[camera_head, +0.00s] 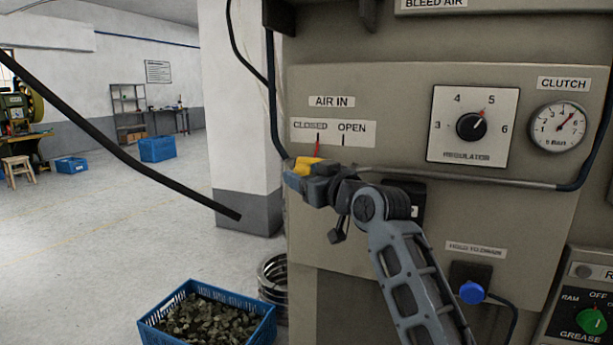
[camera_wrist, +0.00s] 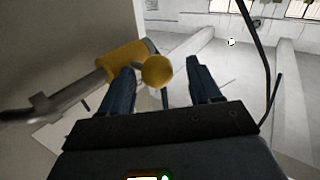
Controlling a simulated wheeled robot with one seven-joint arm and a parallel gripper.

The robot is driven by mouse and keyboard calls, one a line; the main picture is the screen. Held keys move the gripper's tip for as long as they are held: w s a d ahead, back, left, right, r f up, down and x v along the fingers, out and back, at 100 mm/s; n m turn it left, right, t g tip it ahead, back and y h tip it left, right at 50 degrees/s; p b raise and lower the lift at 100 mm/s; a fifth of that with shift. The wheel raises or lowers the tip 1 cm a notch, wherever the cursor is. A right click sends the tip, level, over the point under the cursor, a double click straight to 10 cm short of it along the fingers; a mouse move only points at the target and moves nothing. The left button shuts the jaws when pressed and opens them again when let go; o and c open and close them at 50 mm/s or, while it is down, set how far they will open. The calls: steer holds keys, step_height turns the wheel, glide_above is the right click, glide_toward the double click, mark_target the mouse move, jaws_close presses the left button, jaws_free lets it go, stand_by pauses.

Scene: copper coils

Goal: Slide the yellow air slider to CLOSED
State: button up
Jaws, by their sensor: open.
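The yellow air slider (camera_head: 307,163) sits on the pipe below the AIR IN plate (camera_head: 333,133), under the word CLOSED. A red pointer rises from it towards the CLOSED mark. In the wrist view, the yellow slider (camera_wrist: 122,62) is a sleeve on the grey pipe with a round yellow knob (camera_wrist: 157,71). My gripper (camera_head: 306,180) is at the slider and hides part of it in the head view. In the wrist view, my gripper (camera_wrist: 160,72) is open, with one finger on each side of the knob. I cannot tell whether either finger touches it.
The pipe (camera_head: 460,180) runs right along the panel below the regulator dial (camera_head: 471,126) and clutch gauge (camera_head: 558,126). A blue knob (camera_head: 472,292) sits lower right. A blue crate (camera_head: 262,331) of dark pieces stands on the floor. Free floor lies left of the panel.

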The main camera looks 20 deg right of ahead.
steer(key=b+v, duration=0.1)
steer(key=v, duration=0.6)
steer(key=shift+s, duration=0.35)
steer(key=s+f+m+h, duration=0.4)
steer(key=s+f+m, duration=0.1)
steer(key=s+f, duration=1.9)
steer(key=s+d+f+g+h, duration=0.1)
steer(key=s+f, duration=0.1)
steer(key=s, duration=0.7)
steer(key=s+d+f+g+h, duration=0.1)
steer(key=s+f, duration=0.1)
steer(key=s, duration=0.7)
steer(key=r+v, duration=0.1)
steer(key=v, duration=1.3)
steer(key=shift+d, duration=0.55)
